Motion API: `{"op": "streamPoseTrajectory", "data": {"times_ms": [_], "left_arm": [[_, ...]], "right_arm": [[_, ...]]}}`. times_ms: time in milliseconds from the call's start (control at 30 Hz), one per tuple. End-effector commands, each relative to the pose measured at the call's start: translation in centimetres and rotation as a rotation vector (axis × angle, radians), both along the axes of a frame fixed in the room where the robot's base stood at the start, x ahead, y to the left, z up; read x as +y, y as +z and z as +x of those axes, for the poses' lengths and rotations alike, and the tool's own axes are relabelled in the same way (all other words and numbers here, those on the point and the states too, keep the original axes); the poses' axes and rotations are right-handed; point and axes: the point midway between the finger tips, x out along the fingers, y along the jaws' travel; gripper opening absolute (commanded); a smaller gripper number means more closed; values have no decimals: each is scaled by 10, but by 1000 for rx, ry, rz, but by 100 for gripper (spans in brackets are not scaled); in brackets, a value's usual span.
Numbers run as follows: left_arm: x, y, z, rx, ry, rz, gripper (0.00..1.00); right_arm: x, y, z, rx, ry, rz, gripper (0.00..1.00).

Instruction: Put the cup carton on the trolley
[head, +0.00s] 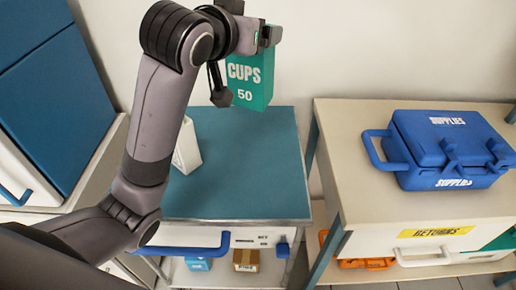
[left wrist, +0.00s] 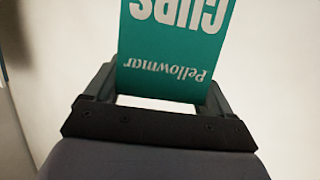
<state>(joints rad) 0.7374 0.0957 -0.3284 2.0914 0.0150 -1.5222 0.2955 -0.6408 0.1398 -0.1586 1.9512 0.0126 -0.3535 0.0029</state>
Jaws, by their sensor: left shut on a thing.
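The cup carton (head: 250,80) is a teal box lettered "CUPS 50". It hangs in the air above the back edge of the trolley (head: 245,165), which has a blue-green top. My left gripper (head: 258,38) is shut on the upper part of the carton. In the left wrist view the carton (left wrist: 172,45) sits between the two fingers (left wrist: 158,90), its lettering upside down. My right gripper is in neither view.
A white object (head: 187,148) stands on the trolley's left, partly behind my arm. To the right, a beige table (head: 365,130) bears a blue supplies case (head: 440,150). A blue cabinet (head: 55,100) is at the left. The trolley top's middle and right are bare.

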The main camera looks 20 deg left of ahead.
Motion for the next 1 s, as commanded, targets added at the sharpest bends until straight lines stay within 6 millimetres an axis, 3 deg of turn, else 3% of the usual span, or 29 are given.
{"op": "streamPoseTrajectory", "data": {"times_ms": [167, 533, 833, 1000], "left_arm": [[0, -33, -1, 6, 0, 3, 23], [0, -130, -1, 6, 0, 3, 23], [0, -161, -1, 1, 1, 1, 23], [0, -189, -1, 3, 0, 3, 23]], "right_arm": [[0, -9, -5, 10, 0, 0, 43], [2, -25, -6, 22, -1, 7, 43], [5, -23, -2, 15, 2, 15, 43], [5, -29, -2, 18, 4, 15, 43]]}}
